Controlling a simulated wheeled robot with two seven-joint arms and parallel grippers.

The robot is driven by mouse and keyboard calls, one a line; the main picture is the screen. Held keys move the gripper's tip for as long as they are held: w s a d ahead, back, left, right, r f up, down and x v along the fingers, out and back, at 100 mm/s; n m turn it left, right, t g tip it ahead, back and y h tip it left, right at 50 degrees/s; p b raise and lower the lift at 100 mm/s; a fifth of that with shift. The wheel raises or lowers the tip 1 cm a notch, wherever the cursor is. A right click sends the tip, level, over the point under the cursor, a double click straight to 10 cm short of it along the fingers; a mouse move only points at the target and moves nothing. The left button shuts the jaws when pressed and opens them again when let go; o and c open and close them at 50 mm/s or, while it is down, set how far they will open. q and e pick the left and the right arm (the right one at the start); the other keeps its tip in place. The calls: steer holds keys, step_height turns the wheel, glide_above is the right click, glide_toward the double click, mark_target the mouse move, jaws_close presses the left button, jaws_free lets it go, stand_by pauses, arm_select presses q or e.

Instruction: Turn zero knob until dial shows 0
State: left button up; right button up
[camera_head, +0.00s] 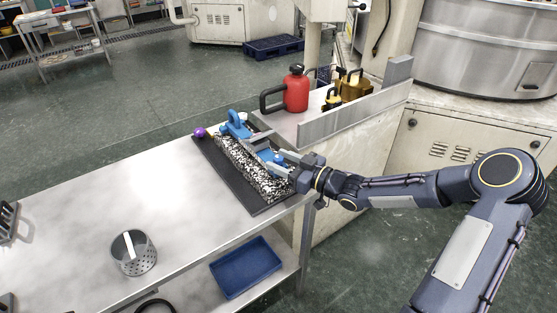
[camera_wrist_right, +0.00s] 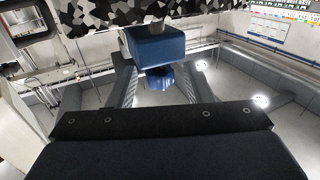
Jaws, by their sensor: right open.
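A black-and-white speckled bar (camera_head: 240,165) lies on a dark mat (camera_head: 224,178) at the far end of the steel bench. A blue handled part (camera_head: 236,124) sits at its far end and a purple ball (camera_head: 199,132) lies beside it. My right gripper (camera_head: 270,156) reaches in over the bar's near right part, by another blue part. In the wrist view, its open fingers stand either side of a round blue knob (camera_wrist_right: 160,80) under a blue block (camera_wrist_right: 154,45). I cannot tell whether they touch the knob. No dial face is readable.
A perforated metal cup (camera_head: 133,258) stands on the near bench (camera_head: 85,225). A blue tray (camera_head: 246,267) lies on the lower shelf. A red can (camera_head: 296,90) and a low metal wall (camera_head: 355,112) are behind my right gripper. The bench's middle is clear.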

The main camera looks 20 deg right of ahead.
steer(key=v, duration=0.6)
steer(key=shift+s+d, duration=0.25)
steer(key=shift+s, duration=0.1)
steer(key=s+d+r+m+g+h+p, duration=0.2)
steer(key=s+d+r+m+h, duration=0.15)
steer(key=s+h, duration=0.25)
steer(key=s+d+r+m+g+h+p, duration=0.1)
steer(key=s+d+r+m+g+h, duration=0.1)
steer(key=s+d+r+m+h, duration=0.3)
steer(key=s+a+g+y+p, duration=0.1)
steer(key=s+a+g, duration=0.1)
steer(key=s+a, duration=0.3)
steer(key=s+a+f+m+g+y+p, duration=0.1)
steer(key=s+a, duration=0.4)
steer(key=s, duration=0.8)
steer(key=shift+f+g+y, duration=0.2)
steer(key=shift+g+y, duration=0.3)
